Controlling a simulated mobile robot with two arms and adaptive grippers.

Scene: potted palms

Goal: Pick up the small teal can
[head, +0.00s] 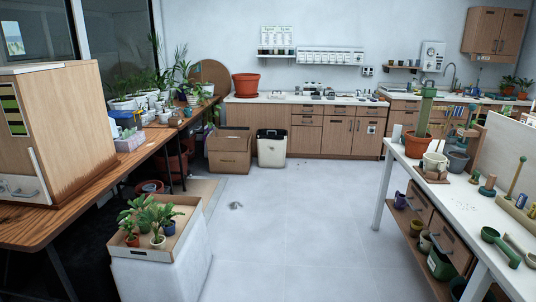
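I cannot make out a small teal can for certain. A small teal object (488,186) stands on the white table (447,197) at the right, but it is too small to tell whether it is a can. A dark green container (440,264) sits on the shelf below that table, partly cut off by the table's front leg and edge. Neither of my grippers is in view.
A tray of potted plants (150,253) stands on a white block (165,280) at lower left. A wooden bench (60,225) runs along the left. A cardboard box (230,152) and white bin (271,150) stand at the back. The middle floor is mostly clear.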

